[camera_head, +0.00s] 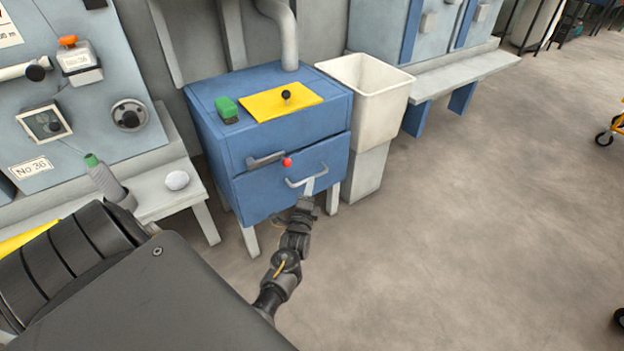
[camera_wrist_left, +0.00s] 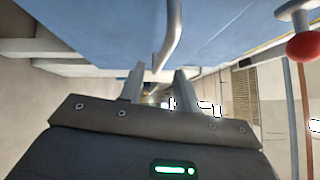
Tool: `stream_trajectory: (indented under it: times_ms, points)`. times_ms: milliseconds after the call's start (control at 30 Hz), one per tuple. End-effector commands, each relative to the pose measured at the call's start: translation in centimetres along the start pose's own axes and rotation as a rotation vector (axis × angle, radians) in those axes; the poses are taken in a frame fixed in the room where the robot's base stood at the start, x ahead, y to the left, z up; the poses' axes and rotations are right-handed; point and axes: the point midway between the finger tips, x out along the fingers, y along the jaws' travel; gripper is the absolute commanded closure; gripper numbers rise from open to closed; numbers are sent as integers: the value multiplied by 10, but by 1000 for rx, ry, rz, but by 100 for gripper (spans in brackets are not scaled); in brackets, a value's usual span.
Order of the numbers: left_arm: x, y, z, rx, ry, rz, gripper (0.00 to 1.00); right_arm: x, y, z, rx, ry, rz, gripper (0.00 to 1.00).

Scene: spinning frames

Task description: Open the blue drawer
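The blue drawer (camera_head: 262,191) is in the lower front of a blue cabinet and looks closed. Its pale bar handle (camera_head: 293,182) crosses the front and shows in the left wrist view (camera_wrist_left: 172,35). My left gripper (camera_head: 308,187) is at the right part of the handle. In the left wrist view its two fingers (camera_wrist_left: 160,77) stand apart, with the handle bar just ahead of or between their tips; contact cannot be told. My right gripper is not in view.
A lever with a red ball (camera_head: 287,162) sits above the handle, and also shows close by in the left wrist view (camera_wrist_left: 304,47). A white bin (camera_head: 368,100) stands right of the cabinet (camera_head: 315,123). A bench (camera_head: 160,190) is at left. The floor in front is clear.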

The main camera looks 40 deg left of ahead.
Motion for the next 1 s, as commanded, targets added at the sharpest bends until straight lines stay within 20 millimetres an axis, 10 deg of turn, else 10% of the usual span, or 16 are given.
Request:
stream_trajectory:
  times_ms: [300,700,1000]
  points:
    - [45,2,2,-1,-3,1,67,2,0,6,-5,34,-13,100]
    - [52,1,2,0,-2,1,67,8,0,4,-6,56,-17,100]
    - [51,1,2,-1,-2,2,100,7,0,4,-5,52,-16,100]
